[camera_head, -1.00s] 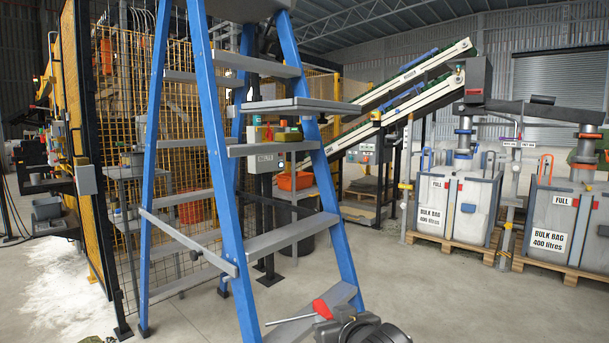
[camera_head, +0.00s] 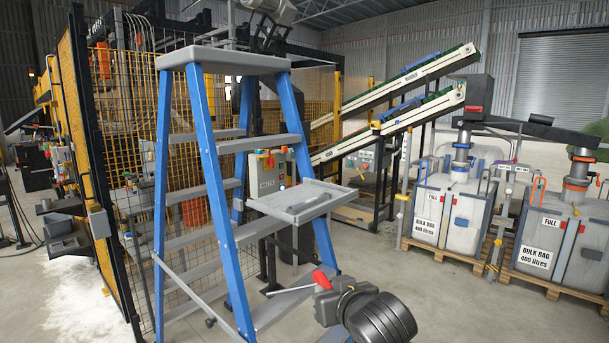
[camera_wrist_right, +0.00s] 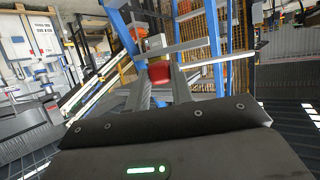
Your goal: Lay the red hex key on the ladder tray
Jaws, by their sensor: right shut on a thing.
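The ladder tray (camera_head: 300,203) is a flat grey tray with a low rim, jutting out to the right from the blue ladder (camera_head: 222,200) in the head view. Its top looks bare. My right gripper (camera_head: 326,284) is at the lower middle, below and slightly right of the tray. It is shut on the red hex key (camera_head: 320,279), whose grey shaft points left, in front of the ladder's lower steps. My left gripper is not in view.
A yellow mesh fence (camera_head: 120,120) stands behind and left of the ladder. A grey control box (camera_head: 267,172) is behind the tray. Conveyors (camera_head: 400,115) and bulk bags (camera_head: 450,210) stand to the right. Open floor (camera_head: 450,300) lies right of my gripper.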

